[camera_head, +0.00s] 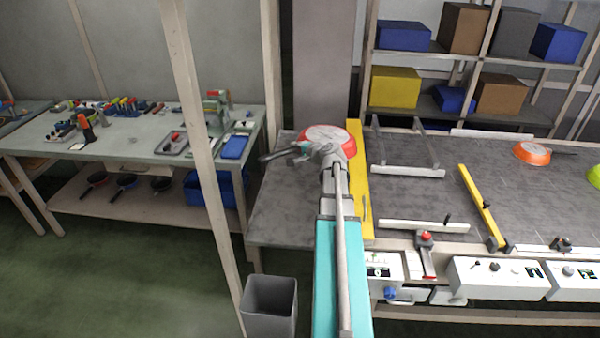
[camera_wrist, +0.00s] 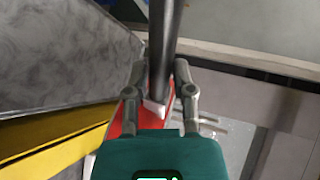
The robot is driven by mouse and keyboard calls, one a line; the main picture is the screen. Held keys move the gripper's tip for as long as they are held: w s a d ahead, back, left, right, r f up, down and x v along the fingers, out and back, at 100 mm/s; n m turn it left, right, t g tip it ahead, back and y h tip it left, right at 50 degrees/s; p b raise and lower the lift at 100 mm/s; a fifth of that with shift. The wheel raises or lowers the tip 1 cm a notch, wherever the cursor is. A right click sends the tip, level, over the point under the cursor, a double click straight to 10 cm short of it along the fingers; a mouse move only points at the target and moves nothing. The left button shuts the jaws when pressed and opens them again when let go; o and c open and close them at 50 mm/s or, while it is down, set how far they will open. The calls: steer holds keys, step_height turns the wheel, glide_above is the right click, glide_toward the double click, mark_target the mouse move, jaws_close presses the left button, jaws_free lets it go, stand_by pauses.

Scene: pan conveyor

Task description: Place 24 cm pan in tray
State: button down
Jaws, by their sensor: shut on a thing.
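A red pan (camera_head: 345,142) with a pale base is held by my gripper (camera_head: 322,155) above the near left end of the grey table, by the yellow rail. In the wrist view, my gripper (camera_wrist: 160,95) has a finger on each side of the dark pan handle (camera_wrist: 160,45) and is shut on it. Part of the red pan (camera_wrist: 122,122) shows below, mostly hidden by the gripper body. A small grey tray (camera_head: 172,148) with a red item lies on the left bench. I cannot tell whether it is the task's tray. Pan size cannot be read.
An orange pan (camera_head: 532,153) and a green pan (camera_head: 594,178) lie on the conveyor (camera_head: 420,210). Yellow rails (camera_head: 481,205) and white bars cross it. A wooden post (camera_head: 192,110) stands left of my arm. A grey bin (camera_head: 270,305) stands on the floor.

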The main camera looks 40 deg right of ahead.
step_height(320, 180, up, 12)
steer(key=p, duration=1.1)
steer(key=shift+r, duration=0.2)
steer(key=shift+a, duration=0.1)
